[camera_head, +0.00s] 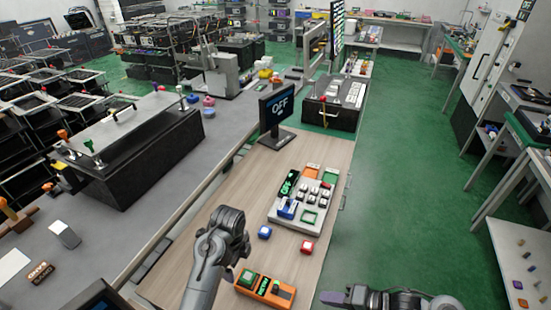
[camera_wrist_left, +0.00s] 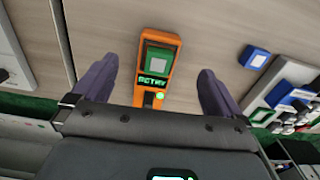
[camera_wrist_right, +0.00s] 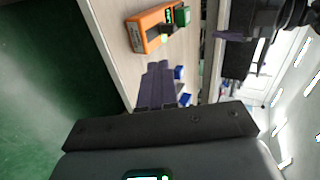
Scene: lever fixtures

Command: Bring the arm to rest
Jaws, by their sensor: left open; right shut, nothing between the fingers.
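An orange lever box (camera_head: 264,288) with a green square block and a small lit text strip lies at the table's near edge. My left gripper (camera_wrist_left: 155,88) is open and empty; the orange box (camera_wrist_left: 157,65) shows between its spread purple fingers, apart from them. In the head view my left arm hides most of that gripper. My right gripper (camera_head: 330,297) is shut and empty, low over the green floor to the right of the table. In the right wrist view its fingers (camera_wrist_right: 157,85) are together, with the orange box (camera_wrist_right: 152,30) beyond them.
A grey panel (camera_head: 303,203) with several buttons stands on the wooden table. A monitor (camera_head: 278,108) reading OFF stands behind. Open green floor (camera_head: 400,190) lies to the right.

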